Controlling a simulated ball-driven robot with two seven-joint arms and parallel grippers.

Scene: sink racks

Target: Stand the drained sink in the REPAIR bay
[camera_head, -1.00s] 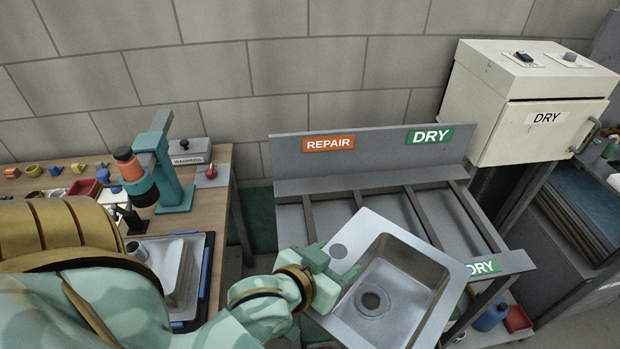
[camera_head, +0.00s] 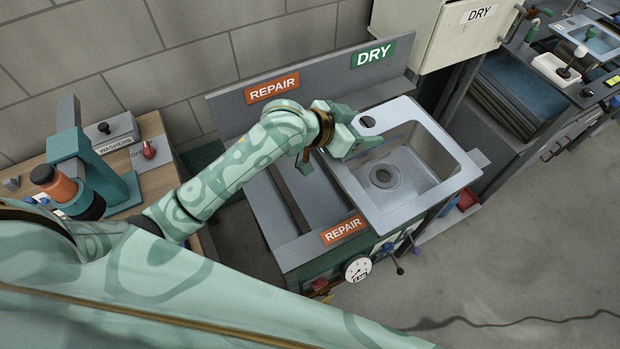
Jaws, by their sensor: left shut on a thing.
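The steel sink (camera_head: 433,172) has a square basin, a round drain and a tap hole in its wide rim. My left gripper (camera_head: 352,136) is shut on the sink's rim at its left, near the tap hole. The sink is over the right part of the grey rack (camera_head: 262,210), basin opening up; whether it touches the rack is unclear. The REPAIR sign (camera_head: 272,88) is on the left of the back board and a second REPAIR plate (camera_head: 343,229) is on the front edge. The DRY sign (camera_head: 373,54) is farther right. My right gripper is out of view.
The left part of the rack, beside the REPAIR plate, is empty between its dividers. A cream DRY cabinet (camera_head: 432,34) stands behind at the right. A dial gauge (camera_head: 357,269) sits below the rack's front. A bench with an orange-topped tool (camera_head: 52,181) is at the left.

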